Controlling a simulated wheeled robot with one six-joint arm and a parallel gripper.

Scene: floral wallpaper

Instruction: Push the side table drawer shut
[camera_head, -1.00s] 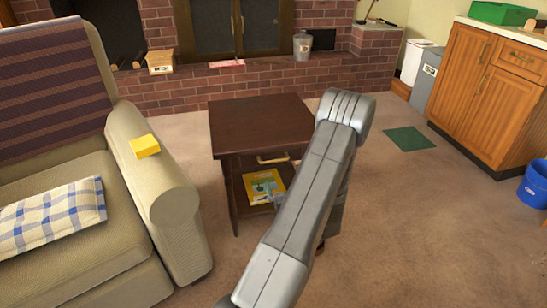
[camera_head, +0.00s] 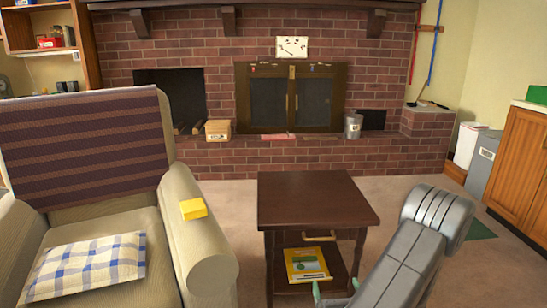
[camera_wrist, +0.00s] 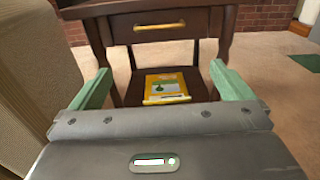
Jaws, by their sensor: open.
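The dark brown side table (camera_head: 315,198) stands right of the armchair. Its drawer (camera_head: 290,239), with a brass handle (camera_head: 319,237), is under the top. In the wrist view the drawer front (camera_wrist: 190,21) and brass handle (camera_wrist: 159,27) are at the top, ahead of my gripper. I cannot tell how far the drawer is out. A yellow book (camera_wrist: 166,87) lies on the lower shelf. My gripper (camera_wrist: 162,82) is open and empty, its green fingers spread wide, facing the table below drawer height. In the head view, my gripper (camera_head: 335,286) is partly hidden by my arm.
A brick fireplace (camera_head: 200,156) is behind.

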